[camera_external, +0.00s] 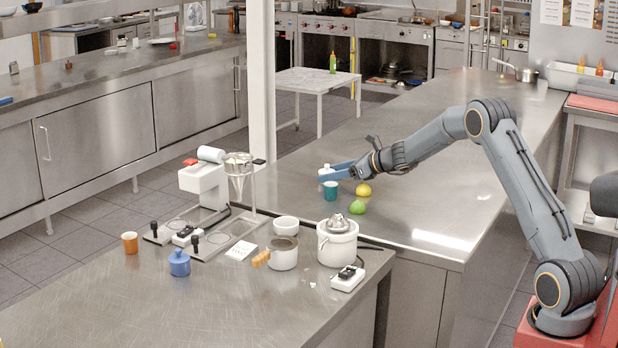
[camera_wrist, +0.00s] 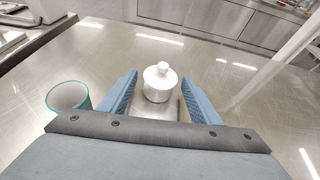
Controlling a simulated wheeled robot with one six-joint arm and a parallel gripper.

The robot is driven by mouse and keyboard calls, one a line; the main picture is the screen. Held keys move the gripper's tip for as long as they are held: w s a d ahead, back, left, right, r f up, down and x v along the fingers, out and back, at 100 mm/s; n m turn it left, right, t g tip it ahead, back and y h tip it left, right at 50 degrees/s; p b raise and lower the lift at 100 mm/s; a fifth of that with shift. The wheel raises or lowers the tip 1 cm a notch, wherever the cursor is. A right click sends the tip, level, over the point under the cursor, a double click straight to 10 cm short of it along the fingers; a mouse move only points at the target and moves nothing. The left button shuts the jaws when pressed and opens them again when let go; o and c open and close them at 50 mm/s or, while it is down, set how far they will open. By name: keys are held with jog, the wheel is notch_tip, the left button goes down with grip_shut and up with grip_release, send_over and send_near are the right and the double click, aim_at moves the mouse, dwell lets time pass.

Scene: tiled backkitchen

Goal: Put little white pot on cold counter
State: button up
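The little white pot (camera_wrist: 158,86), with a round knob on its lid, stands upright on the steel counter in the wrist view. It shows as a small white shape (camera_external: 326,170) at the end of my gripper in the external view, partly hidden by the blue fingers. My gripper (camera_wrist: 160,78) is open, with one finger on each side of the pot and a small gap visible to each. In the external view my gripper (camera_external: 329,173) is low over the counter, pointing left. I cannot tell which surface is the cold counter.
A teal cup (camera_external: 330,190) stands close by my gripper; it also shows in the wrist view (camera_wrist: 68,97). A lemon (camera_external: 363,190) and a lime (camera_external: 357,207) lie near it.

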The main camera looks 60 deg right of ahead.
jog(key=shift+s+r, duration=0.25)
jog(key=shift+r, duration=0.05)
jog(key=v, duration=1.1)
jog(key=shift+s+b, duration=0.2)
jog(key=shift+b, duration=0.1)
jog(key=shift+a+r, duration=0.1)
